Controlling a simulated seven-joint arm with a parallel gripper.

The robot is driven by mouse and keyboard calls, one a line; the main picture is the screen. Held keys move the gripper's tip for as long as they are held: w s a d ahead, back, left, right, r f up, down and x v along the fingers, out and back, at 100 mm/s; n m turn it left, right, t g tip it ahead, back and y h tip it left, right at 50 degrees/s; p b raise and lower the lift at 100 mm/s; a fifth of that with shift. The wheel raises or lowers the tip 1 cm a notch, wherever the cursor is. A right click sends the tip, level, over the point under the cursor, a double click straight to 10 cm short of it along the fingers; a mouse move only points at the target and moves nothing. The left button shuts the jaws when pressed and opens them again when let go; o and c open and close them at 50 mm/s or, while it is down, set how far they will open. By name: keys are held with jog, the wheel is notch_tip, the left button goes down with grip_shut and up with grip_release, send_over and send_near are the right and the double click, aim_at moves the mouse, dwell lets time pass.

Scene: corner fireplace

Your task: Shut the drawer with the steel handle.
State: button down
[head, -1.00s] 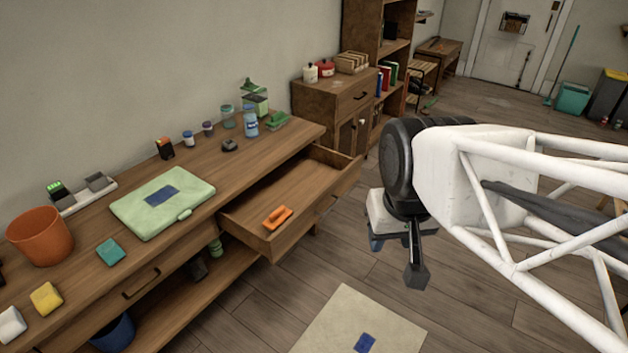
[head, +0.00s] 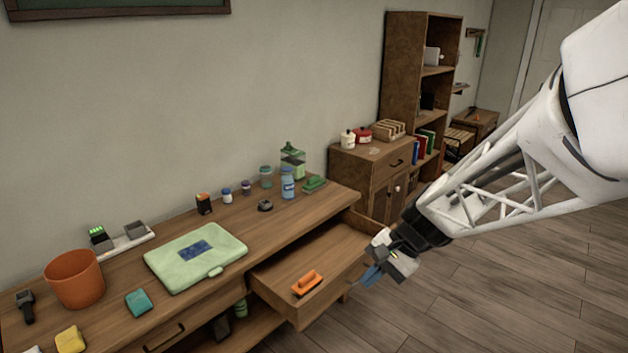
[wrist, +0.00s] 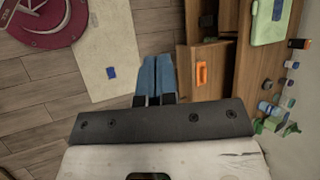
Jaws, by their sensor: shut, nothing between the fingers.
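The wooden drawer (head: 328,250) at the right end of the long bench is pulled well out, with an orange-handled tool (head: 307,284) lying inside. Its handle is hard to make out now, so I cannot tell its metal. My gripper (head: 371,277) is shut and empty, its blue fingers just outside the drawer front near its right part. In the wrist view the shut fingers (wrist: 155,72) lie left of the drawer's front panel (wrist: 181,72), with a small gap in the picture. I cannot tell whether they touch it.
The bench top (head: 110,280) carries a green case (head: 196,262), an orange pot (head: 74,279) and several jars. Another drawer in the bench, with a dark handle (head: 164,338), is shut. A cabinet (head: 372,175) stands beyond. Open floor lies in front of the drawer.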

aim_at(348, 272)
jog(key=w+d+f+m+t+y, duration=0.35)
jog(key=w+f+m+y, duration=0.4)
jog(key=w+f, duration=0.9)
jog(key=w+d+f+m+t+h, duration=0.1)
jog(key=w+d+f+m+t, duration=0.4)
jog(key=f, duration=0.4)
jog(key=w+d+f+m+t+h, duration=0.1)
jog(key=w+d+f+m+t, duration=0.4)
jog(key=f, duration=0.5)
jog(key=shift+w+d+f+m, duration=0.25)
jog(key=shift+d+m, duration=0.05)
jog(key=shift+m, duration=0.85)
jog(key=x, duration=1.4)
jog(key=shift+w+f, duration=0.1)
jog(key=shift+w, duration=0.1)
